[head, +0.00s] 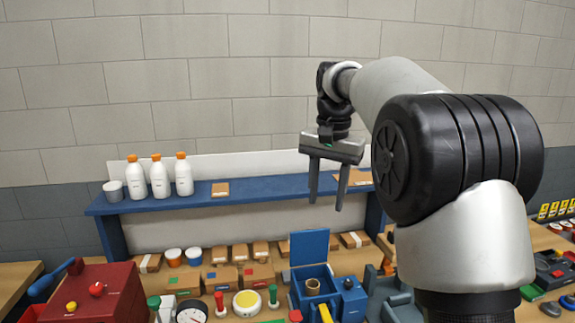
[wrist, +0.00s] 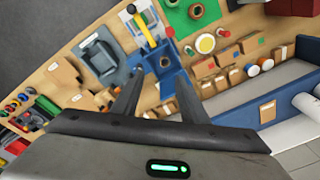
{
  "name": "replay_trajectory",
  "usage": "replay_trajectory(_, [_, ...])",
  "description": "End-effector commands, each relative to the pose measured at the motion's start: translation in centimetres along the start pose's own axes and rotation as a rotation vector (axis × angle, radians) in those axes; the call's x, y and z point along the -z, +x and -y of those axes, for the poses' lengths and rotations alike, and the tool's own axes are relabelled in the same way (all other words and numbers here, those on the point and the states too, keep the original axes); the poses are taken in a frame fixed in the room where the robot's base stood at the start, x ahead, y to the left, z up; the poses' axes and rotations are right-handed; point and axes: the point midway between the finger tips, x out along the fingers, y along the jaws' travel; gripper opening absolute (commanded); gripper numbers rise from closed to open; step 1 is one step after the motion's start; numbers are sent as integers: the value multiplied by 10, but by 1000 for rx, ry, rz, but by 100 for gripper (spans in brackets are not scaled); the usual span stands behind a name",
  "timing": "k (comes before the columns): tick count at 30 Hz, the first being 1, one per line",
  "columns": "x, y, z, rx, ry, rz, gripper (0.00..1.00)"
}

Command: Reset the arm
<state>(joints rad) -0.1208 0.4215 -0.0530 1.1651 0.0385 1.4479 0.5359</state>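My gripper (head: 326,185) hangs pointing down in the head view, above the workbench and in front of the blue shelf (head: 240,192). Its two fingers are spread apart with nothing between them. In the wrist view my gripper (wrist: 157,88) also shows its two fingers apart and empty, with the bench below. My arm comes in from the right of the head view, raised and bent.
White bottles with orange caps (head: 159,176) and a cup (head: 113,190) stand on the shelf's left. Below are cardboard boxes (head: 222,278), a blue open box (head: 309,248), a red box (head: 97,294) and a gauge (head: 191,313). Free air surrounds my gripper.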

Motion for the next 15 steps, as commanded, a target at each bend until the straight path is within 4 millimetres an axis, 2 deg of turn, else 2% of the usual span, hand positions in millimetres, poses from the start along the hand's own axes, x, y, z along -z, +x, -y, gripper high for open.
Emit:
replay_trajectory(1, [-12, -14, -11, 13, -20, -20, 40])
replay_trajectory(3, [-29, -27, -27, 30, -56, -48, 40])
replay_trajectory(7, [-73, -45, -63, 59, -138, -115, 40])
replay_trajectory(11, [-123, -48, -100, 78, -227, -187, 40])
replay_trajectory(15, [-178, -33, -137, 83, -322, -266, 40])
